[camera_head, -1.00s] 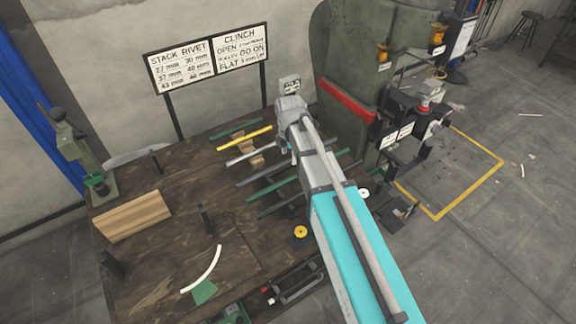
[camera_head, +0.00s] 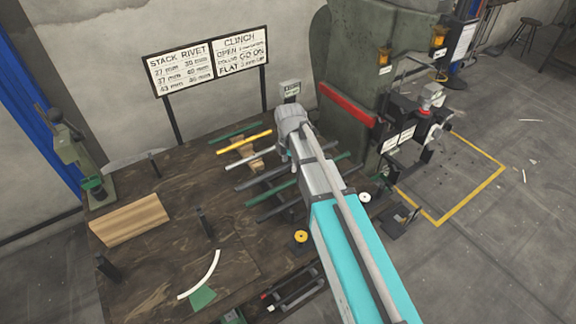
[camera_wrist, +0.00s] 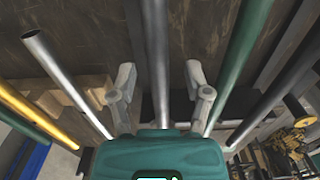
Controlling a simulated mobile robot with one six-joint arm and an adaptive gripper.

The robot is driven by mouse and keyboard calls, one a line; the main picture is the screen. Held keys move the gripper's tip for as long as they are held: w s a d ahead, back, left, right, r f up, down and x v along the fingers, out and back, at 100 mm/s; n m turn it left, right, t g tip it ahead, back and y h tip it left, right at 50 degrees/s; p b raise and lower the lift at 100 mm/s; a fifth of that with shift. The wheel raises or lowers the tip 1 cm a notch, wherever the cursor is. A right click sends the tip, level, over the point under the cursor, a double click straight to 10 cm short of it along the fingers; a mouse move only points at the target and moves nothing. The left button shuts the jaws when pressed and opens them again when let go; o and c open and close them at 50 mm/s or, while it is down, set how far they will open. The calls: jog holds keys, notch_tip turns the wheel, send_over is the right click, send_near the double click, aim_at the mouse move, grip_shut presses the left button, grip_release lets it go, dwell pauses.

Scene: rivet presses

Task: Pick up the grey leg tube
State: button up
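Several tubes lie side by side across wooden supports on the bench. In the wrist view a mid-grey tube (camera_wrist: 156,50) runs between the two fingers of my gripper (camera_wrist: 161,88). The gripper is open, with one finger on each side of this tube and gaps to both. In the head view the grey tube (camera_head: 258,175) is partly hidden behind my arm, and the fingers are hidden there. A brighter silver tube (camera_wrist: 65,80) lies to its left and a green tube (camera_wrist: 240,55) to its right.
A yellow tube (camera_wrist: 35,116) lies beyond the silver one, and dark tubes (camera_wrist: 285,85) lie right of the green one. The dark wooden bench (camera_head: 165,250) holds a wood block (camera_head: 130,219) and a white curved strip (camera_head: 206,276). A large green press (camera_head: 350,75) stands at the right.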

grip_shut()
jog(key=shift+r, duration=0.1)
dwell(0.3)
jog(key=shift+r+p, duration=0.9)
jog(key=shift+p, duration=0.15)
jog(key=s+d+r+p, duration=0.5)
jog(key=s+r+p, duration=0.6)
jog(key=s, duration=0.2)
dwell(0.5)
